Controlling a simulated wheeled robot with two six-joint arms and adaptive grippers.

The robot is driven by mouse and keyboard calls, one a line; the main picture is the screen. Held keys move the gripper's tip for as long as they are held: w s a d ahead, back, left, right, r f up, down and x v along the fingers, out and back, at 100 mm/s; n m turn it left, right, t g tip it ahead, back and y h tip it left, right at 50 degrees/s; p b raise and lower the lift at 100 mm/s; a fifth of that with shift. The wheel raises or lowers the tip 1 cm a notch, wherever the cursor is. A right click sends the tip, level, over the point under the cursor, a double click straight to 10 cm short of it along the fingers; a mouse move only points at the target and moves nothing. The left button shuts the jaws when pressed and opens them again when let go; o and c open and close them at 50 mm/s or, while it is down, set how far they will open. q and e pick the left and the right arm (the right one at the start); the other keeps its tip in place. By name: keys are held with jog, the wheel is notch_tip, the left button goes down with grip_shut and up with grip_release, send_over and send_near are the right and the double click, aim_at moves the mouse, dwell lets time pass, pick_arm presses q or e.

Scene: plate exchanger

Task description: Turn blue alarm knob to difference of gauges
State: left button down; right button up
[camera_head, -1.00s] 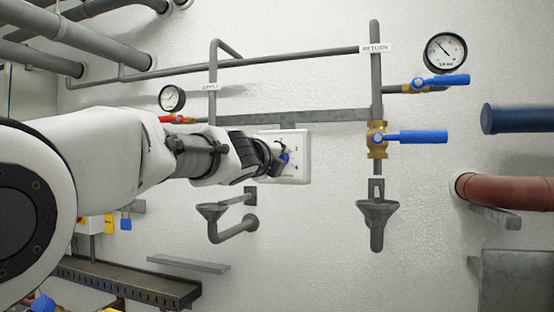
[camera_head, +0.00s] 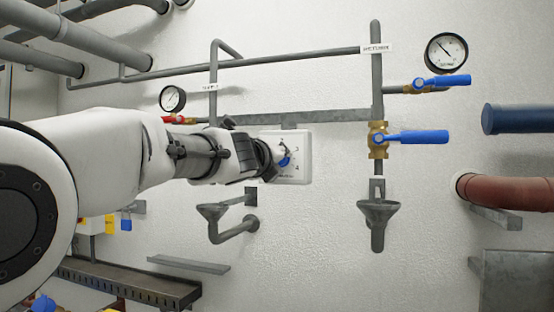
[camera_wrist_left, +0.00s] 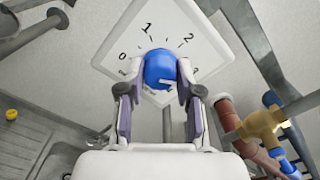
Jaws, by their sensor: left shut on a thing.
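The blue alarm knob (camera_head: 285,161) sits on a white square dial plate (camera_head: 301,170) on the wall. My left gripper (camera_wrist_left: 158,82) is shut on it, with one finger on each side of the round blue knob (camera_wrist_left: 160,66) in the left wrist view. There the dial plate (camera_wrist_left: 125,45) appears tilted, with 0, 1 and 2 readable; a finger partly hides the other marks. The knob's pointer setting is not clear. The left gauge (camera_head: 172,98) is small, its needle hard to read. The right gauge's (camera_head: 446,53) needle points to the upper left. My right gripper is not in view.
A brass valve with a blue lever (camera_head: 418,137) and a smaller blue-lever valve (camera_head: 445,81) stand right of the dial. Drain funnels (camera_head: 377,210) hang below the pipes. Bare wall surrounds the dial's lower right.

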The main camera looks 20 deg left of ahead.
pick_arm(q)
jog(key=shift+r, duration=0.3)
jog(key=c, duration=0.8)
grip_release()
jog(key=shift+o, duration=0.2)
jog(key=shift+f, duration=0.15)
jog(key=shift+f, duration=0.1)
